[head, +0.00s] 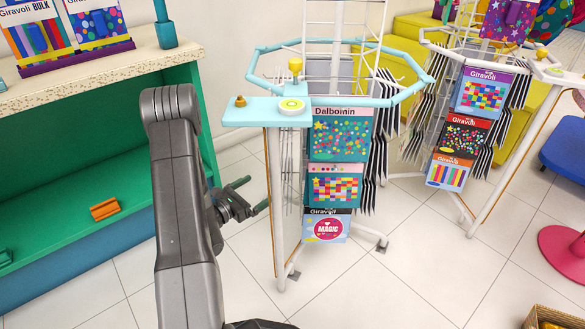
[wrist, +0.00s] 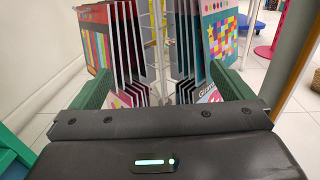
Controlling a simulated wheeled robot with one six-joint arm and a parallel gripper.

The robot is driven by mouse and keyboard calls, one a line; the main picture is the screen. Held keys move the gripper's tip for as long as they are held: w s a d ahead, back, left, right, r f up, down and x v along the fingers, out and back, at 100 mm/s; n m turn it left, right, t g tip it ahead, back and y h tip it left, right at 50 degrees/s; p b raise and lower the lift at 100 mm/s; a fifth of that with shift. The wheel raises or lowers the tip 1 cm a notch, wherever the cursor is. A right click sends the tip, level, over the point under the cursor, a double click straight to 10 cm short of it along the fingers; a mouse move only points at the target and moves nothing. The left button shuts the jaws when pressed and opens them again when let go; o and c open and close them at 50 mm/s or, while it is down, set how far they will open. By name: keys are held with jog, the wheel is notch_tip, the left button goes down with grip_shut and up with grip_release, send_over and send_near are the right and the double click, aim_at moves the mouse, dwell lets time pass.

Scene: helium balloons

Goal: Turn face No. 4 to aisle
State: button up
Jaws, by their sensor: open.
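A turning display rack (head: 372,101) with a light-blue ring stands in the middle of the head view. Its front face carries a teal "Dalboinin" packet (head: 338,133), a coloured-block packet (head: 335,186) and a pink "Magic" packet (head: 327,229). A yellow knob (head: 295,66) and a round yellow-green disc (head: 291,106) sit at its front left corner. I cannot read any face number. My gripper (head: 252,195) is open left of the rack, below the ring. In the wrist view, packets edge-on (wrist: 125,50) and wire rods show between the open fingers (wrist: 163,88); contact is unclear.
A counter (head: 100,84) with a green shelf bay stands close on the left, with an orange item (head: 104,209) inside. A second rack (head: 545,73) stands right, with yellow seating behind. A blue stool (head: 565,150) and basket (head: 550,318) are at right. Floor in front is clear.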

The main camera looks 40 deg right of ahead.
jog(key=s+a+b, duration=0.1)
jog(key=a, duration=0.9)
jog(key=shift+s, duration=0.3)
jog(key=shift+d, duration=0.15)
jog(key=w+d, duration=0.2)
jog(key=d, duration=0.7)
jog(key=shift+s+a, duration=0.3)
jog(key=shift+a, duration=0.75)
jog(key=shift+s+a, duration=0.25)
jog(key=shift+a, duration=0.75)
jog(key=shift+d, duration=0.1)
